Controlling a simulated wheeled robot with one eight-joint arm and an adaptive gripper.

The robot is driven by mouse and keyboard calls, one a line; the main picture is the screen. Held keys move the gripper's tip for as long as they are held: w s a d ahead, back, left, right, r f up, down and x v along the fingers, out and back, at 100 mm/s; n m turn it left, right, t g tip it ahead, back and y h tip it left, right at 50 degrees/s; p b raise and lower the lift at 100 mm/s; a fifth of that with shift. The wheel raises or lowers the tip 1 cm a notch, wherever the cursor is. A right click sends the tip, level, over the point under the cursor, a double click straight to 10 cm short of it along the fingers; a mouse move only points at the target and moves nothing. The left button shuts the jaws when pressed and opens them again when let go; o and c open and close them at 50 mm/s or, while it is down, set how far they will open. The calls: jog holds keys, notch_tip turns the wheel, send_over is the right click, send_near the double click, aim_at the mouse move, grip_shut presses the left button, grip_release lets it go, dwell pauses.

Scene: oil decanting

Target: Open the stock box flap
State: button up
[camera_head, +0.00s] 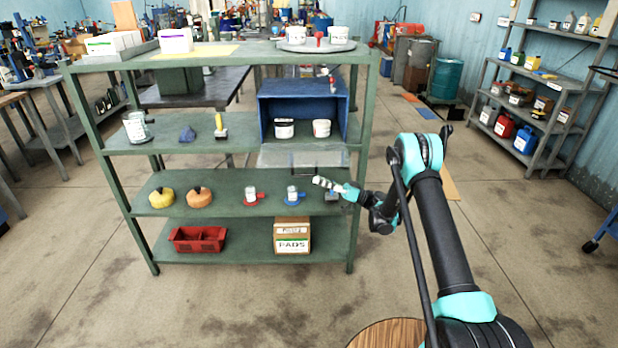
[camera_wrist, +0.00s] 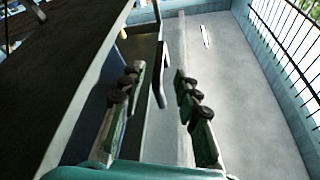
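The blue stock box (camera_head: 262,118) stands on the second shelf at the right, its front open to view with two small tins inside. A pale grey, see-through panel, seemingly its flap (camera_head: 303,158), extends below the box opening, in front of the shelf edge. My gripper (camera_head: 318,182) is just below the panel's lower right part in the head view. In the wrist view my gripper (camera_wrist: 159,72) is open, its two fingers apart. A dark bar-like handle (camera_wrist: 159,92) shows between them; I cannot tell whether a finger touches it.
The right shelf post (camera_head: 358,140) is close to my arm.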

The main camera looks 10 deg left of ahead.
jog(key=shift+v, duration=2.65)
jog(key=s+d+r+m+t+h, duration=0.4)
jog(key=s+d+r+m+h, duration=0.3)
jog(key=s+d+r+h, duration=0.25)
jog(key=s+d+f+m+t+h, duration=0.1)
jog(key=s+d+h, duration=0.5)
jog(key=s+d, duration=0.6)
jog(key=s+d+f+m+t+h, duration=0.1)
jog(key=s+d+m+h, duration=0.5)
jog(key=s+d, duration=0.6)
jog(key=s+f, duration=0.1)
jog(key=s, duration=0.2)
jog(key=shift+d+f+t, duration=0.3)
jog(key=shift+d+f, duration=0.05)
jog(key=shift+d, duration=0.05)
jog(key=shift+h, duration=0.25)
jog(key=shift+c, duration=0.3)
